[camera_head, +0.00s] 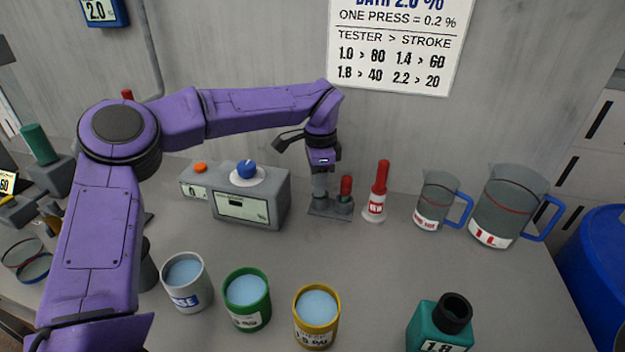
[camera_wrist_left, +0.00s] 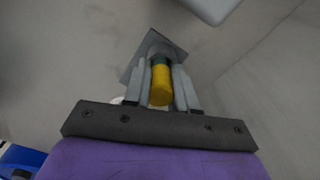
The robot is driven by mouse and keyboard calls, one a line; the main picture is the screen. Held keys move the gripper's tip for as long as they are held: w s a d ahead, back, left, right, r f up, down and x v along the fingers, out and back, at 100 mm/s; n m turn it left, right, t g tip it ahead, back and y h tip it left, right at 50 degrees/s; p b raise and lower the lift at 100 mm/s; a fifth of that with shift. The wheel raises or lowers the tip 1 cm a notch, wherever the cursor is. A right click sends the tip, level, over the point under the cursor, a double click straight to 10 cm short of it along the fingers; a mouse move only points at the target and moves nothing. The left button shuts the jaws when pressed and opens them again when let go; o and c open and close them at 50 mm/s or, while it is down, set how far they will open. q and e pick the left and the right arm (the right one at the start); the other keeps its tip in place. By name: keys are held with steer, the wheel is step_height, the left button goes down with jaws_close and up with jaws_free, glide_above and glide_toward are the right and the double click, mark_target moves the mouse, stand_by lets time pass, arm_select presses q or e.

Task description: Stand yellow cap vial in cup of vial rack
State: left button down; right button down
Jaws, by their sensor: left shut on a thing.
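The yellow cap vial (camera_wrist_left: 160,84) is upright between the two fingers of my left gripper (camera_wrist_left: 163,82), which is shut on it. In the head view, my left gripper (camera_head: 320,186) points down at the small grey vial rack (camera_head: 322,210), over its left part. In the wrist view the rack's grey plate (camera_wrist_left: 132,62) lies beyond the vial. The vial's lower end is hidden, so I cannot tell whether it is inside a cup. A red-topped piece (camera_head: 346,187) stands at the rack's right side. My right gripper is not in view.
A grey control box (camera_head: 262,205) with a blue knob stands left of the rack. A red-topped NEW piece (camera_head: 377,192) and two jugs (camera_head: 437,198) stand right. Several cups, including a yellow-rimmed one (camera_head: 316,325), and a teal bottle (camera_head: 435,325) stand in front.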

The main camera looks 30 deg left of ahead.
arm_select(q)
steer(key=c, duration=0.8)
jaws_free()
steer(key=shift+s+d+f, duration=0.1)
steer(key=shift+f, duration=0.2)
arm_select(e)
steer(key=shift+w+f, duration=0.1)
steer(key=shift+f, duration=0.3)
arm_select(q)
steer(key=shift+r+p, duration=0.4)
steer(key=shift+r, duration=0.2)
step_height(320, 180, up, 7)
steer(key=p, duration=0.4)
steer(key=shift+r, duration=0.15)
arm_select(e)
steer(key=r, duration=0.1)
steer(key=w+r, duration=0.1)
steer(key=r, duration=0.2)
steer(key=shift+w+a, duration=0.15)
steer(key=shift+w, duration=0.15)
arm_select(q)
steer(key=shift+d, duration=0.1)
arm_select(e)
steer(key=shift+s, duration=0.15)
